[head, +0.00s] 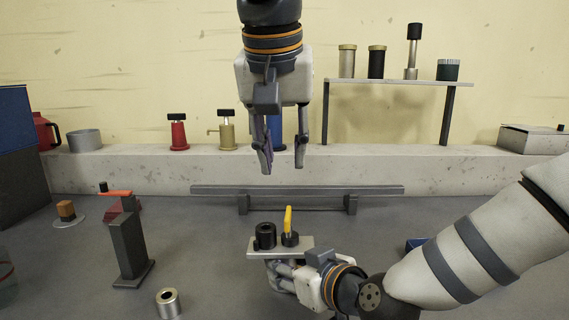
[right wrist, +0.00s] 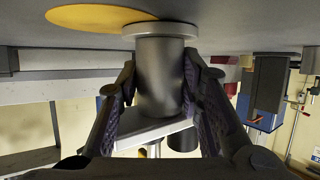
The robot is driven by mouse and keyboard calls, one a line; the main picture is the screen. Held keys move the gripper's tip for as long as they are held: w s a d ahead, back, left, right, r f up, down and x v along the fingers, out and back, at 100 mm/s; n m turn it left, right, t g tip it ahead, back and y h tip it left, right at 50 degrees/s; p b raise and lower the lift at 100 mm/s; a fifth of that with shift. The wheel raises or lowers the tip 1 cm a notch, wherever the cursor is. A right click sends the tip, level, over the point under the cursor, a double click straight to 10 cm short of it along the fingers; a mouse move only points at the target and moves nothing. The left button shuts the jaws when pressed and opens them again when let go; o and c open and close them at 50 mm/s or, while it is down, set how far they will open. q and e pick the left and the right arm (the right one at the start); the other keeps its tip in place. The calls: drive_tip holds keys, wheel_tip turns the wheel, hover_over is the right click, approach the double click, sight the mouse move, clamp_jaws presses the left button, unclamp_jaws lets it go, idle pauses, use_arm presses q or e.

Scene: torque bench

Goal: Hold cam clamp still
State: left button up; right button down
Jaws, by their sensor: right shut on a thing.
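The cam clamp (head: 254,251) stands on the bench in the middle of the head view. It has a pale flat plate with a black ring-shaped part (head: 265,236) and an upright yellow lever (head: 288,220) on a dark base. My right gripper (head: 284,272) is at the post under the plate. In the right wrist view, which looks upside down, its fingers press on both sides of the grey post (right wrist: 160,75), between the round foot and the plate (right wrist: 150,131). My left gripper (head: 282,168) hangs above and behind the clamp, fingers pointing down, apart and empty.
A crank stand (head: 128,245) and a metal ring (head: 169,303) are to the left. A low rail (head: 297,189) runs behind the clamp. A shelf (head: 400,81) with several cylinders stands at the back right. Bench between clamp and crank stand is clear.

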drive_tip(key=c, duration=1)
unclamp_jaws()
drive_tip(key=shift+c, duration=0.2)
drive_tip(key=shift+s, duration=0.1)
drive_tip(key=p+v, duration=0.1)
drive_tip(key=v, duration=0.6)
drive_tip(key=shift+s+d+r, duration=0.15)
drive_tip(key=shift+s+r, duration=0.05)
drive_tip(key=shift+r, duration=0.05)
drive_tip(key=shift+s+d+r, duration=0.15)
drive_tip(key=shift+s+d, duration=0.15)
drive_tip(key=shift+s, duration=0.2)
use_arm(q)
drive_tip(key=shift+t, duration=0.3)
drive_tip(key=v, duration=0.4)
drive_tip(key=shift+w+d+r, duration=0.15)
drive_tip(key=shift+w, duration=0.2)
